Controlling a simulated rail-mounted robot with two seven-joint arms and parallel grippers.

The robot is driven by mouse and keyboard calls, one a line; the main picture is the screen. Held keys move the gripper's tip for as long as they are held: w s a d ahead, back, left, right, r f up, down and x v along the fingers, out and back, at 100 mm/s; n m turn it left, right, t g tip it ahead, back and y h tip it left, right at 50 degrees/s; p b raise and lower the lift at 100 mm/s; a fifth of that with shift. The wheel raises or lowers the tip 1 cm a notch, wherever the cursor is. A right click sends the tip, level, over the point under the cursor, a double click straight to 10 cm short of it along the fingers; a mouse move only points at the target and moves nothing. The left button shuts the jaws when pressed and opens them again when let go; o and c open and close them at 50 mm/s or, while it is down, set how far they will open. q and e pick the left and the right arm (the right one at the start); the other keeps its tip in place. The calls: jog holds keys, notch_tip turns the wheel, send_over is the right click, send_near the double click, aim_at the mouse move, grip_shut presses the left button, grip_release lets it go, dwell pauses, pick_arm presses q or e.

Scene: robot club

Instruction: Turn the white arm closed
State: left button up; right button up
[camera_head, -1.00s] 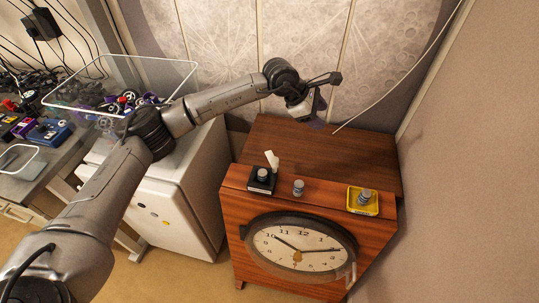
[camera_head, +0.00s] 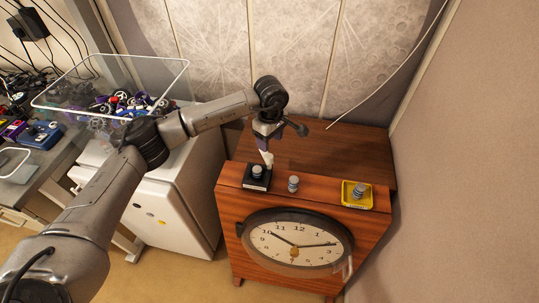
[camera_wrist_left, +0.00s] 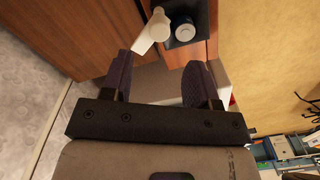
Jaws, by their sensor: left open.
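The white arm (camera_head: 268,160) stands at the back of a small black base (camera_head: 257,178) with a grey knob, on top of the wooden clock cabinet (camera_head: 230,205). My left gripper (camera_head: 267,146) points down just above the white arm, its jaws open. In the left wrist view, the white arm (camera_wrist_left: 152,34) lies just ahead of the open fingers (camera_wrist_left: 158,76), beside the black base (camera_wrist_left: 184,42). I cannot tell whether a finger touches it. My right gripper is not in view.
A loose grey knob (camera_head: 293,184) and a yellow tray (camera_head: 347,194) holding another knob stand to the right on the cabinet. A clear bin (camera_head: 60,108) of parts sits left, near a white cabinet (camera_head: 180,205). The cabinet's back top is bare.

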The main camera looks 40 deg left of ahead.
aim_at(269, 156)
pick_arm(q)
notch_tip(269, 156, down, 8)
jog(key=shift+r, duration=0.1)
dwell(0.4)
jog(key=shift+c, duration=0.3)
jog(key=c, duration=0.9)
